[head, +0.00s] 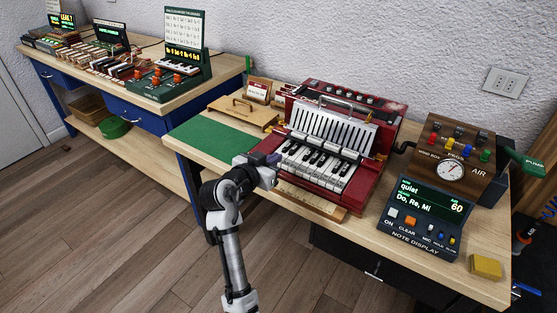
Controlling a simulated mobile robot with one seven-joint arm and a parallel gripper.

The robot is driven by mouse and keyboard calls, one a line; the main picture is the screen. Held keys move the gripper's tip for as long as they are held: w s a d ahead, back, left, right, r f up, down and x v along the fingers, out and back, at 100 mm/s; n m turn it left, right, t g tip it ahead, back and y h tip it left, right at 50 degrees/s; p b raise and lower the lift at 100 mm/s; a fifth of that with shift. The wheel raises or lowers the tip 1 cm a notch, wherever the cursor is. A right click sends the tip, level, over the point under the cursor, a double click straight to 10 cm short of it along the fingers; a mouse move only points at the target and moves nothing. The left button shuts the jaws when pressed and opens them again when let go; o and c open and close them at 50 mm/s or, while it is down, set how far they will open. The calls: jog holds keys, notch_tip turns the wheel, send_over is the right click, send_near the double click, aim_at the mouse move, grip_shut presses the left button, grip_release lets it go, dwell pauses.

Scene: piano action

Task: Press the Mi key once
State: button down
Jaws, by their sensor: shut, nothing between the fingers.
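The red piano action box (372,175) stands on the wooden bench, with white and black keys (318,170) along its front. Labels on single keys are too small to read, so I cannot tell which key is Mi. My gripper (275,160) is shut and empty at the left end of the keyboard. Its tips look close to the leftmost keys; I cannot tell whether they touch. It hides part of that end. The note display (428,215) reads "quiet", "Do, Re, Mi" and a figure of 60.
A wooden air box (455,150) with a gauge, coloured knobs and a green pump handle (528,163) stands at the right. A yellow block (486,266) lies at the front right corner. A green mat (212,136) and wooden tray (243,112) lie left of the keyboard.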

jog(key=b+v, duration=0.1)
jog(key=v, duration=0.4)
jog(key=shift+s+a+f, duration=0.1)
jog(key=shift+s+a, duration=0.05)
jog(key=shift+s, duration=0.2)
dwell(0.3)
